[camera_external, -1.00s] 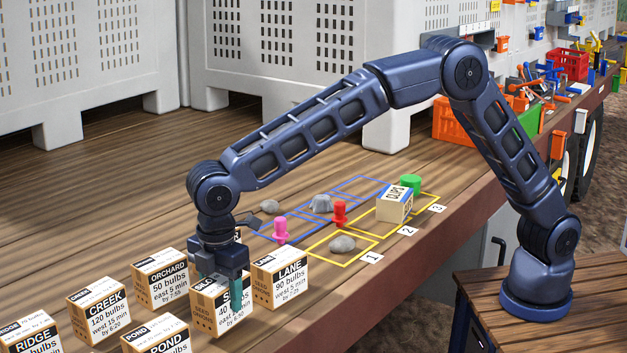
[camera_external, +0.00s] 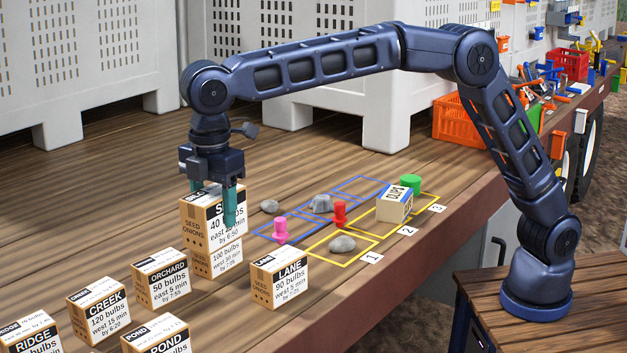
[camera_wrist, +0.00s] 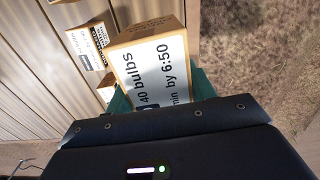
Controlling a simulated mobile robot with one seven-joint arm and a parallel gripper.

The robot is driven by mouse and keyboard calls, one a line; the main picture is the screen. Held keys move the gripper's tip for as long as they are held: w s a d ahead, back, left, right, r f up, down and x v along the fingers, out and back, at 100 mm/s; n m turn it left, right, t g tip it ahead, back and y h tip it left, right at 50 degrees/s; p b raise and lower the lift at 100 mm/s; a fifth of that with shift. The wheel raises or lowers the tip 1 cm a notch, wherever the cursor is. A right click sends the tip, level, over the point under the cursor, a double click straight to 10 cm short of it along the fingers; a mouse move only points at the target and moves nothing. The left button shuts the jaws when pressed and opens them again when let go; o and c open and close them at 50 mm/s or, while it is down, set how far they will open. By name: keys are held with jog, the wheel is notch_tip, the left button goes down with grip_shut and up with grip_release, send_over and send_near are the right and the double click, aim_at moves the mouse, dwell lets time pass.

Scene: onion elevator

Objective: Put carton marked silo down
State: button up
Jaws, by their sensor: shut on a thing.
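The silo carton (camera_external: 214,224) is a tan box with a white label reading 40 bulbs, by 6:50. My gripper (camera_external: 213,193) is above it, shut on it, with one teal finger down its right side. The top of the label is partly hidden by the gripper. The carton is upright, held up from where it was among the cartons. In the external view it overlaps a 100 bulbs carton (camera_external: 218,262) just below it; I cannot tell whether they touch. In the wrist view the silo carton (camera_wrist: 158,72) fills the space between the teal fingers.
Orchard (camera_external: 162,279), Creek (camera_external: 98,305), Pond (camera_external: 158,337) and Lane (camera_external: 281,278) cartons stand around on the wooden deck. Blue and yellow outlined squares hold stones, pegs and the clips box (camera_external: 394,205).

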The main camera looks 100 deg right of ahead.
jog(key=s+d+m, duration=0.3)
jog(key=d, duration=1)
jog(key=s+d+r+m, duration=0.1)
jog(key=s+d+m, duration=0.25)
jog(key=d, duration=0.95)
jog(key=s+d+m, duration=0.3)
jog(key=s+d, duration=0.1)
jog(key=d, duration=0.9)
jog(key=s+d+f+m, duration=0.1)
jog(key=s+d+m, duration=0.8)
jog(key=s+d, duration=1.55)
jog(key=f, duration=1.3)
jog(key=s+f, duration=0.1)
jog(key=f, duration=0.5)
jog(key=shift+a+f, duration=0.35)
jog(key=shift+a, duration=0.05)
jog(key=shift+f, duration=0.15)
jog(key=o, duration=1.3)
